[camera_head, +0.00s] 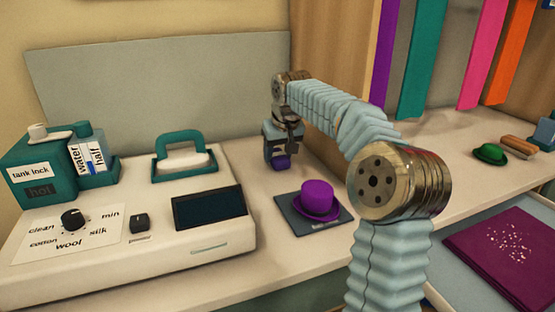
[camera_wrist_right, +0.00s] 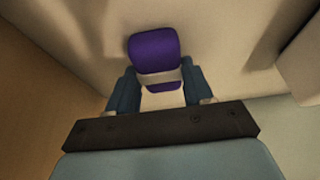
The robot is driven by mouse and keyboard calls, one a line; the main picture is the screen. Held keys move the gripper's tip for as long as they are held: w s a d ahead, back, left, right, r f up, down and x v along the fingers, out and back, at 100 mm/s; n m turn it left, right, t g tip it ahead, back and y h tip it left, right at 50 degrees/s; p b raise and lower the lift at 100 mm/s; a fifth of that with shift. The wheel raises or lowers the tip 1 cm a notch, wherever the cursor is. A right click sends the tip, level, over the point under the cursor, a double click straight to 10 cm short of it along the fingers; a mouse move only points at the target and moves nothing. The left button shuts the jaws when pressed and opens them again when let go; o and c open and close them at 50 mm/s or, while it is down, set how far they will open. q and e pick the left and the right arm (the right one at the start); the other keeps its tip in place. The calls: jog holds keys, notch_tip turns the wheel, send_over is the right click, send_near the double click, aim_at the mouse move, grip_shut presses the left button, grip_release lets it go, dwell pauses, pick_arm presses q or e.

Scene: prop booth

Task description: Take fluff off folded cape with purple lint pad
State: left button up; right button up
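My right gripper (camera_head: 280,153) is over the back of the counter, pointing down, with the purple lint pad (camera_head: 281,163) at its fingertips. In the right wrist view the pad (camera_wrist_right: 154,53) sits between the two fingers (camera_wrist_right: 160,88), which appear to touch its sides; a pale band crosses it. I cannot tell whether the pad touches the counter. The folded cape (camera_head: 480,258) is dark magenta and lies flat at the lower right, partly cut off by the frame. White fluff (camera_head: 506,241) is scattered on its upper part. My left gripper is not in view.
A purple hat (camera_head: 317,197) sits on a dark mat (camera_head: 291,220) in front of my right gripper. A white steamer unit (camera_head: 150,255) with a teal-handled iron (camera_head: 183,160) fills the left. A green hat (camera_head: 490,152) and wooden brush (camera_head: 517,145) stand at the back right.

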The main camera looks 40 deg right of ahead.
aim_at(278, 155)
jog(key=c, duration=0.4)
jog(key=shift+o, duration=0.2)
jog(key=shift+r, duration=0.15)
notch_tip(278, 155, up, 10)
